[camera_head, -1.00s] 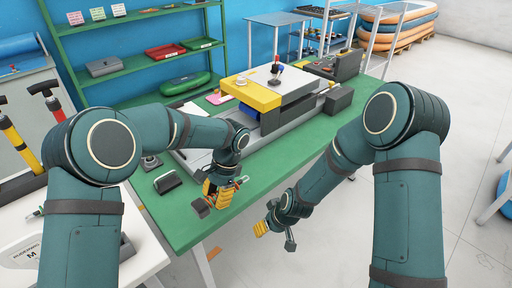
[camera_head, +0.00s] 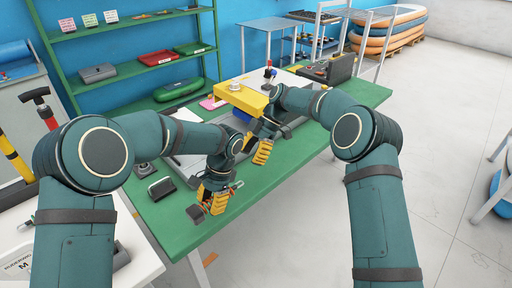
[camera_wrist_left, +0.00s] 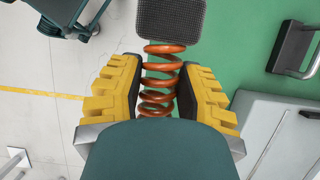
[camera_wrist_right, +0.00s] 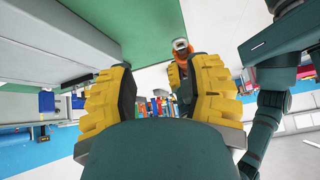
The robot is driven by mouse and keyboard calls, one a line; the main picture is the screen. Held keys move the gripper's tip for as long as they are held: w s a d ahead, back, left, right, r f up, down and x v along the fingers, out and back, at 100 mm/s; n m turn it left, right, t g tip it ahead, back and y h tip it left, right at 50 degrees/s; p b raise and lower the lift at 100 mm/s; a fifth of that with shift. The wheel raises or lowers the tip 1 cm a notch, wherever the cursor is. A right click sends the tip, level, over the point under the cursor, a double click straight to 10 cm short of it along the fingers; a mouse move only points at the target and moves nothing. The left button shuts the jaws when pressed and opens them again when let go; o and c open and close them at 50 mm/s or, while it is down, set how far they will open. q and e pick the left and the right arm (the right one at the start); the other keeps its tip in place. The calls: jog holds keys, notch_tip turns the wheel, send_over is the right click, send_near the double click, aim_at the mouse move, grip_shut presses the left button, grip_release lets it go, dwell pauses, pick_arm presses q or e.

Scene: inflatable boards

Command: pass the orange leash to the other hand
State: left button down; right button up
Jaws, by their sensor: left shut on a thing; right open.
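The orange leash is a coiled cord (camera_wrist_left: 160,75) with a dark padded cuff (camera_wrist_left: 172,18), seen in the left wrist view. My left gripper (camera_head: 215,200) is shut on the coil, which passes between its yellow fingers, above the near part of the green table. In the head view the fingers hide most of the coil; the dark cuff (camera_head: 195,213) shows beside them. My right gripper (camera_head: 262,152) is open and empty, further back and right of the left one. In the right wrist view an orange piece with a grey end (camera_wrist_right: 180,50) shows beyond its fingers.
The green table (camera_head: 305,158) has bare room to the right of my grippers. A yellow-topped block (camera_head: 242,98) stands behind them, near my right gripper. A dark stamp-like block (camera_head: 161,188) lies left of my left gripper. A green shelf (camera_head: 130,60) stands behind.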

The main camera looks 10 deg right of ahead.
aim_at(236, 184)
jog(key=s+a+f+n, duration=0.1)
jog(key=s+a+f, duration=0.1)
jog(key=a, duration=0.1)
jog(key=s+a+f+n+g, duration=0.1)
jog(key=s+a+f+n, duration=0.1)
jog(key=s+f, duration=0.1)
jog(key=shift+s+a+f+g, duration=0.25)
jog(key=shift+s+a+g, duration=0.05)
jog(key=shift+a, duration=0.1)
dwell(0.4)
grip_shut()
pick_arm(q)
jog(key=c, duration=0.6)
grip_release()
